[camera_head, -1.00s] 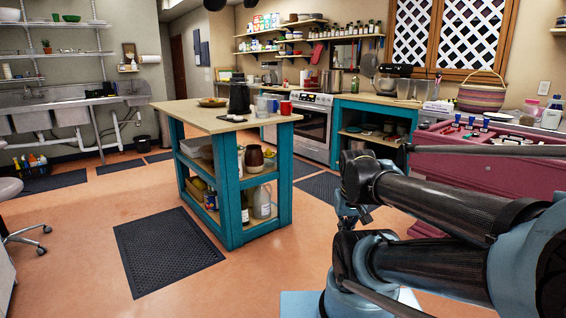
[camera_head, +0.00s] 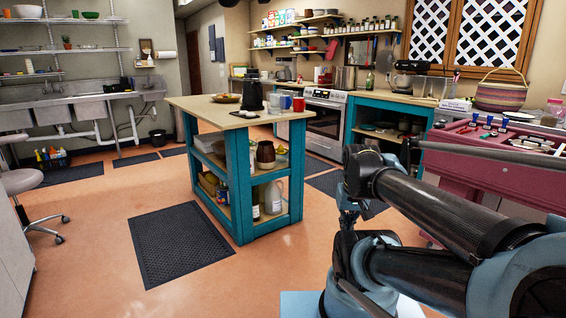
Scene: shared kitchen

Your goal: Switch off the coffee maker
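A tall black appliance (camera_head: 252,95) stands upright on the wooden top of the teal kitchen island (camera_head: 190,104). It may be the coffee maker or a kettle; I cannot tell which. A small grey and dark appliance (camera_head: 283,72) stands on the far counter left of the stove, too small to identify. No switch or light is readable on either. My arm is folded at the lower right, well apart from the island. The gripper's fingers do not show.
A dark floor mat (camera_head: 180,243) lies before the island. A stool (camera_head: 22,182) stands at the left. A red tool cart (camera_head: 470,170) is at the right, partly behind my arm. The floor left of the island is mostly clear.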

